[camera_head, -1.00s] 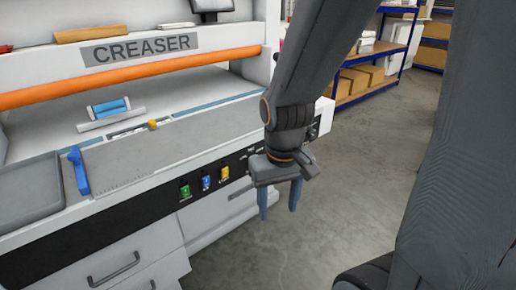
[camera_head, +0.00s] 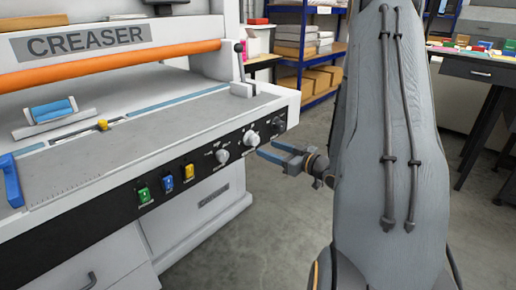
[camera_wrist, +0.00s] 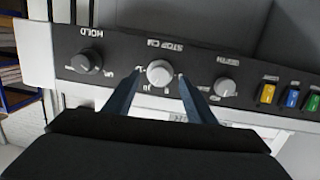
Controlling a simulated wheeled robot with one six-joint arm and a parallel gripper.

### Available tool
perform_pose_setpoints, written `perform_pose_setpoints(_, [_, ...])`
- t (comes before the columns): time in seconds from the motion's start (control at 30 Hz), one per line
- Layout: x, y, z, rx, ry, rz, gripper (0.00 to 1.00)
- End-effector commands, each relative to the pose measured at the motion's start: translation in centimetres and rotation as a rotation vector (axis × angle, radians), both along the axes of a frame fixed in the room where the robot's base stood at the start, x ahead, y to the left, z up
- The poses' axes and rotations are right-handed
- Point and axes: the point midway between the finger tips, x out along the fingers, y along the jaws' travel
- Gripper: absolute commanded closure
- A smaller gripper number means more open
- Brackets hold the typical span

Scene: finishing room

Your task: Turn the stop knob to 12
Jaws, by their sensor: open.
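The stop knob (camera_head: 250,138) is a pale round knob, the middle of three on the creaser's black front panel. In the wrist view the stop knob (camera_wrist: 160,72) sits under an upside-down "STOP CM" label. My gripper (camera_head: 266,148) is open with two blue fingers pointing at the panel. In the wrist view its fingertips (camera_wrist: 158,76) show to either side of the stop knob. I cannot tell whether they touch it or are still short of it. The scale numbers and the knob's setting are too small to read.
The hold knob (camera_wrist: 87,63) and the depth knob (camera_wrist: 224,87) flank the stop knob closely. Yellow (camera_head: 189,171), blue (camera_head: 167,184) and green (camera_head: 144,195) switches line the panel. A lever (camera_head: 240,62) rises above the panel's right end. The floor right of the creaser is clear.

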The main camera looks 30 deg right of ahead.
Motion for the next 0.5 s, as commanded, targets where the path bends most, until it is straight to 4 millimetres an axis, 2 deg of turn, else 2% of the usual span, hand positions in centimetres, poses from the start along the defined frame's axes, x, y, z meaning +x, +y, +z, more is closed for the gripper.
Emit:
perform_pose_setpoints(0.1, [-1.0, -0.6, -0.1, 0.045, -0.068, 0.025, 0.50])
perform_pose_setpoints(0.23, [-1.1, -0.6, 0.2, 0.063, -0.098, 0.040, 0.50])
perform_pose_setpoints(0.5, [2.4, 0.8, 0.3, 0.063, -0.099, 0.042, 0.50])
